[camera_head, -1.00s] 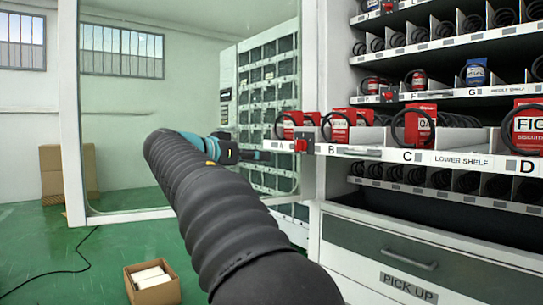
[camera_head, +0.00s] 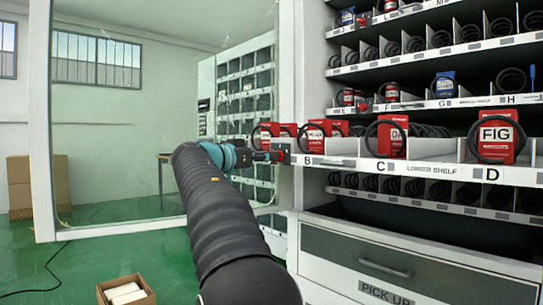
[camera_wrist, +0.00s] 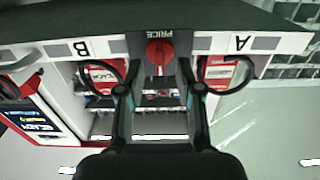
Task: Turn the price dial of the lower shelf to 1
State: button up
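The lower shelf (camera_head: 432,169) carries lanes marked B, C and D in the head view. Its red price dial (camera_wrist: 159,52) sits on a dark PRICE plate (camera_wrist: 160,35) between labels A and B in the upside-down wrist view. The dial also shows as a small red spot (camera_head: 281,155) at the shelf's left end. I cannot read the number it points to. My gripper (camera_wrist: 160,88) is open, with its fingers apart on either side of the dial's line and nothing between them. In the head view my gripper (camera_head: 264,156) is close to the dial; contact cannot be told.
Red boxes in black coils stand along the lower shelf, such as the FIG box (camera_head: 497,137). A pick-up drawer (camera_head: 370,262) is below. An open glass door (camera_head: 120,150) stands left of my arm. An open carton (camera_head: 126,292) lies on the green floor.

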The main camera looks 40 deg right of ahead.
jog(key=shift+w+d, duration=0.1)
jog(key=shift+d, duration=1.05)
grip_shut()
jog(key=shift+n, duration=0.3)
jog(key=n+p, duration=0.4)
jog(key=n, duration=0.7)
jog(key=shift+w, duration=0.15)
jog(key=shift+n, duration=0.4)
